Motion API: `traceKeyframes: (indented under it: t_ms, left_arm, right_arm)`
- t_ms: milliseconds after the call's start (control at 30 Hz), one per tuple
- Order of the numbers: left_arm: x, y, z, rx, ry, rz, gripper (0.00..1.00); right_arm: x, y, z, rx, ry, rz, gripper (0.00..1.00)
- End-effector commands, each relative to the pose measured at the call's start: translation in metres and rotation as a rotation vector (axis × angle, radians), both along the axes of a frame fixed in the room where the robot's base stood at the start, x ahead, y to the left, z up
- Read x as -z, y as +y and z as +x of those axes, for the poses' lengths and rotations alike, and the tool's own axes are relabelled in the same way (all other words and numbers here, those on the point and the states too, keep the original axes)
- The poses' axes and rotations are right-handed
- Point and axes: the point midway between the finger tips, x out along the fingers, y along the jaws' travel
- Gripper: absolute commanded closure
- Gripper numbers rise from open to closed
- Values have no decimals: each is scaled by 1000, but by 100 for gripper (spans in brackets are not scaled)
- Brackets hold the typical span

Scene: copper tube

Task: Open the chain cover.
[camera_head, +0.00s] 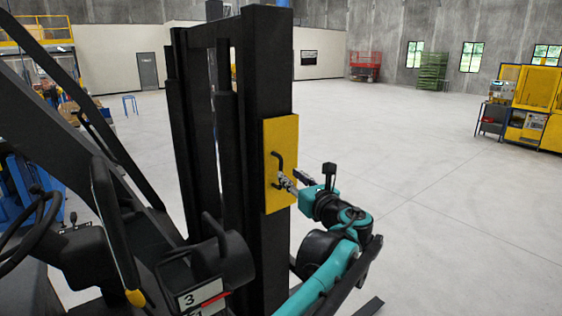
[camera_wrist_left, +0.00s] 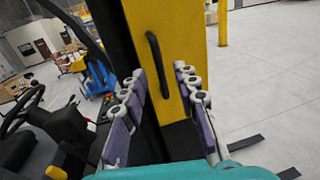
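The chain cover is a yellow rectangular plate (camera_head: 284,135) on the side of a black mast; it shows closer in the left wrist view (camera_wrist_left: 180,35). A black bar handle (camera_head: 275,160) stands upright on it, also in the left wrist view (camera_wrist_left: 157,62). My left gripper (camera_head: 285,180) is at the cover's lower half, near the handle. In the left wrist view its two fingers (camera_wrist_left: 160,80) are spread, with the handle's lower part in line with the gap between them. I cannot tell whether they touch the cover. The cover lies flat against the mast. My right gripper is not in view.
The black forklift mast (camera_head: 265,60) rises in the middle. The forklift's steering wheel (camera_head: 30,235), levers and frame bars crowd the left side. Open grey floor (camera_head: 430,190) lies to the right, with yellow machines (camera_head: 530,100) far off.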

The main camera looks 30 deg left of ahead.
Motion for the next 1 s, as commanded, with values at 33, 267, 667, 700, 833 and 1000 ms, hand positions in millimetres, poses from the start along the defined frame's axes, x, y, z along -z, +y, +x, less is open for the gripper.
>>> traceKeyframes:
  t_ms: [33, 267, 667, 700, 833, 1000]
  left_arm:
    - [0, 9, 4, -3, 0, -1, 70]
    - [0, 40, 25, -3, -1, -3, 70]
    - [1, 54, 35, 0, -3, -4, 70]
    - [1, 54, 35, 0, -3, -4, 70]
    - [1, 54, 35, 0, -3, -4, 96]
    - [1, 54, 35, 0, -2, -5, 100]
  right_arm:
    - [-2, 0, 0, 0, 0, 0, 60]
    - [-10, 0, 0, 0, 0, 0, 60]
    - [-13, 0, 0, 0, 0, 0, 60]
    - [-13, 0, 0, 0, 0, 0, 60]
    - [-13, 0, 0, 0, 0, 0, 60]
    - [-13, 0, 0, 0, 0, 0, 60]
